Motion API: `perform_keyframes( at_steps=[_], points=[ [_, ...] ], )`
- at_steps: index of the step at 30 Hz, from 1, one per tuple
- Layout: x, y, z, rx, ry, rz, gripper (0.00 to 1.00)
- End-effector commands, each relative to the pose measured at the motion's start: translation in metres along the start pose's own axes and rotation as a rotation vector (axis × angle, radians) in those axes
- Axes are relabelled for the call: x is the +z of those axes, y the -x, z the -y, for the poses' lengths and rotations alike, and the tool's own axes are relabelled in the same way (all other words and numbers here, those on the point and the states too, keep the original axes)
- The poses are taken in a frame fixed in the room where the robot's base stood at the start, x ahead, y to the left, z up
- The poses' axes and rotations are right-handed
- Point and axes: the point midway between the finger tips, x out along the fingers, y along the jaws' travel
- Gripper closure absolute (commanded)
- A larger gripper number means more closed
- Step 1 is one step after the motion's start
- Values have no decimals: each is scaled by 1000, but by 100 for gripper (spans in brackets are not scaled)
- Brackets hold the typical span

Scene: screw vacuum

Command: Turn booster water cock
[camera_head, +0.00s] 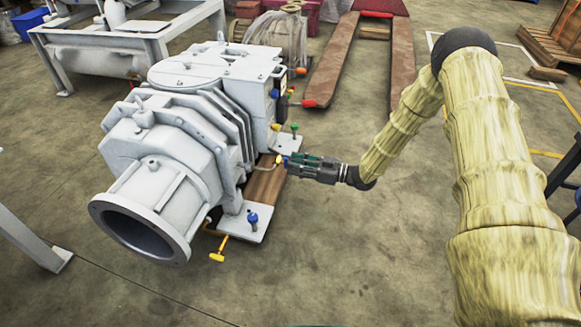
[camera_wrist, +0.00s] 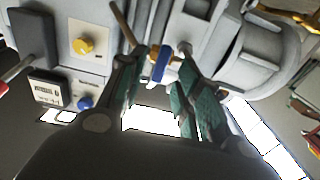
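The screw vacuum pump (camera_head: 170,150) is a large pale grey machine left of centre in the head view. My gripper (camera_head: 285,161) reaches its right side from the right. In the wrist view, my gripper (camera_wrist: 163,52) has its two green-padded fingers apart. A small cock with a blue lever (camera_wrist: 160,68) and a brass-yellow body shows between the fingertips. The fingers stand on either side of the lever; I cannot tell whether they touch it. In the head view, this cock is mostly hidden by the fingertips. No label marks which cock is the booster water cock.
In the wrist view, a yellow knob (camera_wrist: 83,46), a blue knob (camera_wrist: 85,103) and a gauge box (camera_wrist: 46,90) are at the left. Green (camera_head: 294,128) and red (camera_head: 308,103) handles stick out near my gripper. A blue-topped bolt (camera_head: 252,219) is on the pump's foot. The floor in front is clear.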

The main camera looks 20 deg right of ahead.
Motion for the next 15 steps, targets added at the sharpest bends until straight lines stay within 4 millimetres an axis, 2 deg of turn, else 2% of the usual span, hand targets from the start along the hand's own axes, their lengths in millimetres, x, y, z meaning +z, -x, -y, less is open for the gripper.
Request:
perform_keyframes(
  at_steps=[6,15],
  points=[
    [2,-19,0,0,0,0,66],
    [0,-23,0,1,-1,1,66]
  ],
)
